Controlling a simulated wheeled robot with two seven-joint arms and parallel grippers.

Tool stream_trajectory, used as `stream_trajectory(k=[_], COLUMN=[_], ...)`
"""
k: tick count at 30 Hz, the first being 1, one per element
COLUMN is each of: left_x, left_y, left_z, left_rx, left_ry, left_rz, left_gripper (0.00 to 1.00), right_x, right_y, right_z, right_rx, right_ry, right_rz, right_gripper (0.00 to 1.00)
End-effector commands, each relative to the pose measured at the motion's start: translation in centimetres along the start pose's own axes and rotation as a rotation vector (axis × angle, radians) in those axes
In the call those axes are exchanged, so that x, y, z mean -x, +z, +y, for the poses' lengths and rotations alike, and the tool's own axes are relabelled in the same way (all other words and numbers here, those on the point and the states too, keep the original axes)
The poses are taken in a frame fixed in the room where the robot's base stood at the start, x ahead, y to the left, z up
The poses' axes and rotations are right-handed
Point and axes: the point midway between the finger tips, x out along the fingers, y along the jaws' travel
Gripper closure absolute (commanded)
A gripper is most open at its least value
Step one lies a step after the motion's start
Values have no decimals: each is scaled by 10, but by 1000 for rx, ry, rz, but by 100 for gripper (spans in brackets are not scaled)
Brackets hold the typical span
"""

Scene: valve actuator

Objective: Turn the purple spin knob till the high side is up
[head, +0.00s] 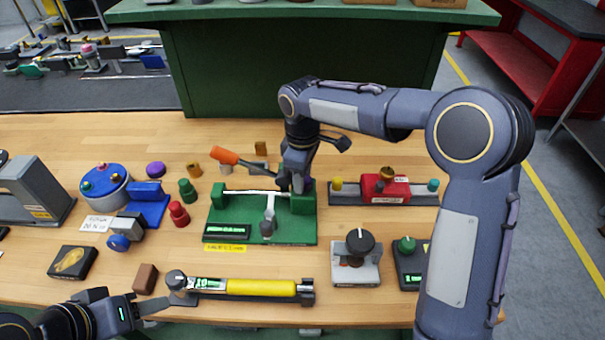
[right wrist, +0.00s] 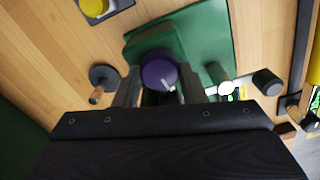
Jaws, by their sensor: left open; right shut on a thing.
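The purple spin knob (right wrist: 158,73) sits at the end of a green device, between the two fingers of my right gripper (right wrist: 165,90) in the right wrist view. My right gripper (head: 296,182) reaches down to the right end of the green device (head: 240,226) in the head view and is shut on the knob. Only a sliver of the purple knob (head: 309,184) shows there; which side of it is up cannot be told. My left gripper (head: 138,306) is open and empty at the table's front left edge, left of the yellow cylinder.
A red-blocked grey rail (head: 385,188) lies to the right. A yellow cylinder device (head: 260,287) lies in front. Several coloured knobs and blocks stand on the left.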

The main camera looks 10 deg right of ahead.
Motion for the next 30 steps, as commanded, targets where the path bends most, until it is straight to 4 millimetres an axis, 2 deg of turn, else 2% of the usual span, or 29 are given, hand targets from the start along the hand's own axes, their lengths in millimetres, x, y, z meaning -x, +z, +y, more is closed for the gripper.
stream_trajectory(k=[9, 26, 27, 29, 30], left_x=[2, 2, 2, 2, 2], left_y=[-1, -1, -1, -1, -1], left_z=[1, 1, 1, 1, 1], left_rx=[0, 0, 0, 0, 0], left_ry=[0, 0, 0, 0, 0], left_rz=[0, 0, 0, 0, 0], left_gripper=[54, 54, 54, 54, 54], right_x=[1, 1, 1, 1, 1], right_y=[0, 0, 0, 0, 0], right_z=[1, 1, 1, 1, 1], right_rx=[-130, -161, -161, -161, -160], right_ry=[3, 2, 2, 2, 2], right_rz=[2, 3, 3, 3, 3], right_gripper=[86, 86, 60, 54, 54])
